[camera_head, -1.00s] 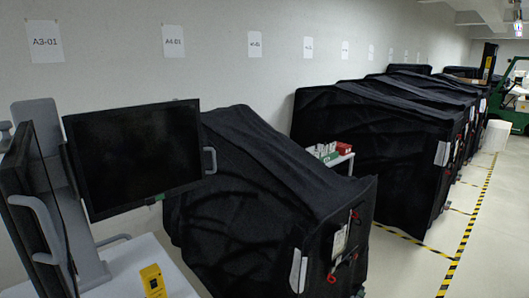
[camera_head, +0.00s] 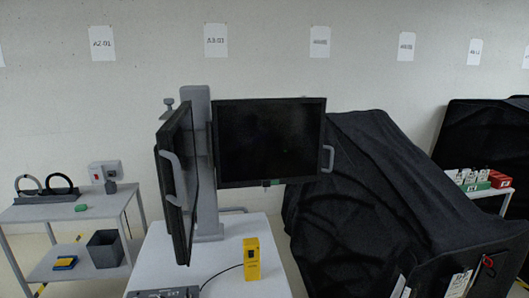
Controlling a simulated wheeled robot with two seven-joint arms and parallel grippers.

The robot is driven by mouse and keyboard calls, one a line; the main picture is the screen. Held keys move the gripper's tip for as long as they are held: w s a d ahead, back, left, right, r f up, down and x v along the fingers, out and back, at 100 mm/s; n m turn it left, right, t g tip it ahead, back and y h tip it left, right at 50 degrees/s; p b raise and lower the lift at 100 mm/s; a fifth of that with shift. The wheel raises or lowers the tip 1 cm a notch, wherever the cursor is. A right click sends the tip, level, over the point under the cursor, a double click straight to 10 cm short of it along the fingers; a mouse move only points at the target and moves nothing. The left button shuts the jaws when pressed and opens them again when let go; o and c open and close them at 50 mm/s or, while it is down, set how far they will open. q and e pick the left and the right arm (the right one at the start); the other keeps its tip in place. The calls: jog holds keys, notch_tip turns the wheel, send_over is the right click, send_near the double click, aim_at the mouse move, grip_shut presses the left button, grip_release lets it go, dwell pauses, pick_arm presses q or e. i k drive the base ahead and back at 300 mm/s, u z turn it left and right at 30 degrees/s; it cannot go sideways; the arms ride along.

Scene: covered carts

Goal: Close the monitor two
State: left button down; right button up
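Two black monitors are mounted on a grey post (camera_head: 203,160) that stands on a white cart top (camera_head: 225,262). One monitor (camera_head: 268,140) faces me, with its dark screen fully visible and a grey handle (camera_head: 327,159) on its right edge. The other monitor (camera_head: 181,185) is turned nearly edge-on at the left of the post, with a grey handle (camera_head: 174,178) on its near side. No label tells me which one is monitor two. Neither of my grippers shows in the head view.
A yellow device (camera_head: 251,259) with a cable stands on the cart top. A black-covered cart (camera_head: 365,200) is close on the right. A grey shelf table (camera_head: 75,208) with a dark bin (camera_head: 105,249) stands at the left. The wall behind is bare except for paper signs.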

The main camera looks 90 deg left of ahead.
aim_at(250, 141)
jog(key=u, duration=2.2)
